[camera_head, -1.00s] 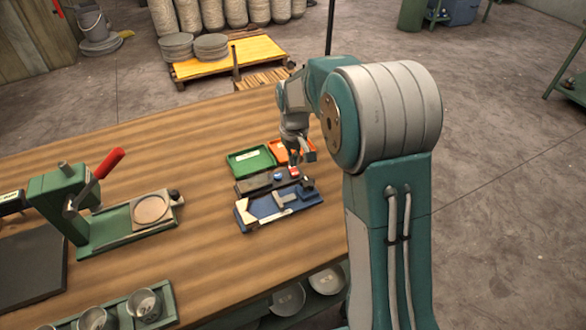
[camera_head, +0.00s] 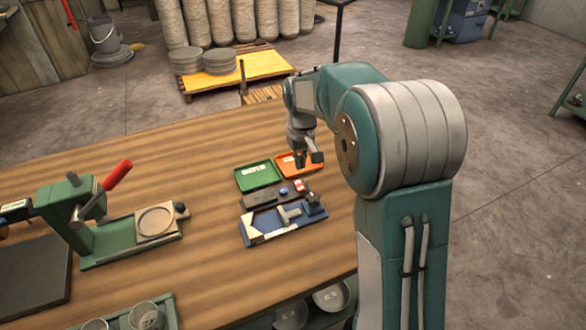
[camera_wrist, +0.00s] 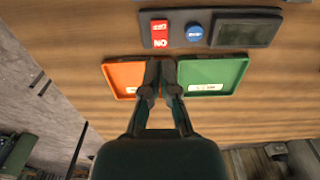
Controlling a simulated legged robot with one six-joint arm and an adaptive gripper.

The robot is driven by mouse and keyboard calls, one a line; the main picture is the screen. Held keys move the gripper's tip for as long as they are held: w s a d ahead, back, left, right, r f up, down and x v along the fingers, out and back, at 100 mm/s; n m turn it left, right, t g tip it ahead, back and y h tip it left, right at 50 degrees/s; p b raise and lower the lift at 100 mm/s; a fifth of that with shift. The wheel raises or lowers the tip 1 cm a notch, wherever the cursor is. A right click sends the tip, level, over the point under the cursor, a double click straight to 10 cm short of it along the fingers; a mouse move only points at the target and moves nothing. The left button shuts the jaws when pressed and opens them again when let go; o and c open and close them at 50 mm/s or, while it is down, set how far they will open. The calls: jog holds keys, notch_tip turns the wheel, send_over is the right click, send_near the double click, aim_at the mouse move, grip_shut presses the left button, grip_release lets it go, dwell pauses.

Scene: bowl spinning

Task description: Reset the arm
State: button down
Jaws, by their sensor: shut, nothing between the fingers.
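My gripper (camera_head: 301,159) is above the wooden table, close to the orange tray, with nothing held. In the wrist view its two fingers (camera_wrist: 161,66) are together, over the gap between the orange tray (camera_wrist: 118,73) and the green tray (camera_wrist: 235,72). My arm bends over the table from the right in the head view. A dark control panel (camera_head: 262,196) lies in front of the trays. It carries a red and white switch (camera_wrist: 160,34) and a blue button (camera_wrist: 194,32).
A blue tray with fixture pieces (camera_head: 262,232) lies in front of the panel. A green press with a red lever (camera_head: 117,176) stands at left, with a round plate on its base. Metal bowls (camera_head: 147,316) sit at the front edge. The table's back left is clear.

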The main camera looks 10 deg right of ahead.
jog(key=shift+s+r, duration=0.25)
jog(key=shift+r, duration=0.1)
jog(key=s+r+m+t, duration=0.1)
jog(key=s+r, duration=0.4)
jog(key=s, duration=0.9)
jog(key=s+r+m+t, duration=0.1)
jog(key=s+r+t, duration=0.3)
jog(key=s, duration=0.9)
jog(key=shift+s+r+t, duration=0.3)
jog(key=shift+s+r, duration=0.1)
jog(key=shift+r, duration=0.25)
